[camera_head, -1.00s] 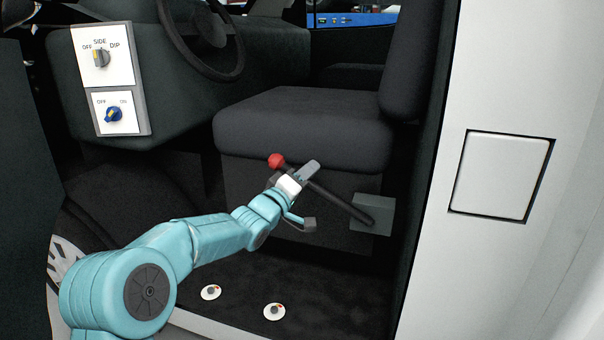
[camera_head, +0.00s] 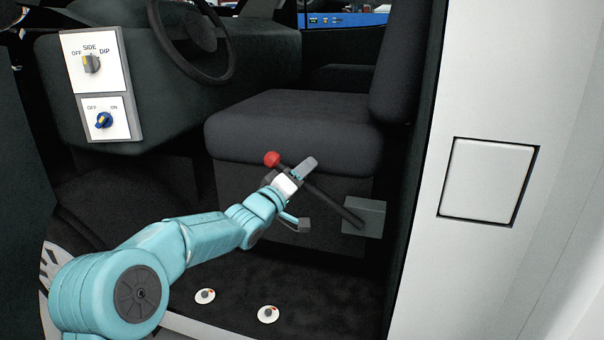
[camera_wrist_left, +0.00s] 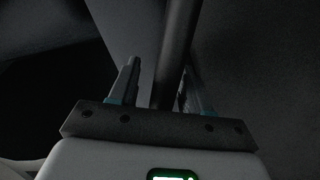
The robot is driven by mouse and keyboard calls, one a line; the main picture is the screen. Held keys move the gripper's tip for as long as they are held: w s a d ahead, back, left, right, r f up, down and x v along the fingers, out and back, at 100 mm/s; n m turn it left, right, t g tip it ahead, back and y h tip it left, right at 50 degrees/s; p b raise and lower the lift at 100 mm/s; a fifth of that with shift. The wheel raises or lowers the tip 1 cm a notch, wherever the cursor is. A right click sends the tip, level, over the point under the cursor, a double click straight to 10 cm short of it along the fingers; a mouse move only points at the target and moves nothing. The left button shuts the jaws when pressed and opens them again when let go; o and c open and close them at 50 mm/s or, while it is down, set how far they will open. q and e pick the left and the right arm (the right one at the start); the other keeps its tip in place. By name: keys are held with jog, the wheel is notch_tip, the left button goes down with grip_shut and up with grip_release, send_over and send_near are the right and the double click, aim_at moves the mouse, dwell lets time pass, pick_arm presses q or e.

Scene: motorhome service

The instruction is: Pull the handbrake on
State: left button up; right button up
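The handbrake lever (camera_head: 330,202) is a dark bar with a red knob (camera_head: 271,158) at its upper left end. It slopes down right to a grey block (camera_head: 364,218) beside the seat base. My left gripper (camera_head: 304,179) is at the lever just below the knob, with its fingers around the bar. In the left wrist view the bar (camera_wrist_left: 175,50) passes between the two fingers of the gripper (camera_wrist_left: 160,85). A gap shows between the left finger and the bar. The right finger is close to the bar; contact is unclear. My right gripper is not in view.
The dark seat (camera_head: 300,130) is just above and behind the lever. A steering wheel (camera_head: 190,40) and two switch panels stand at the upper left. Two small round fittings (camera_head: 205,296) are on the floor. The white body wall (camera_head: 490,80) bounds the right.

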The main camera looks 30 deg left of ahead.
pick_arm(q)
jog(key=s+a+f, duration=0.1)
jog(key=s+f, duration=0.1)
jog(key=s, duration=1.4)
jog(key=shift+f+p, duration=0.4)
jog(key=shift+p, duration=0.05)
jog(key=shift+a, duration=0.1)
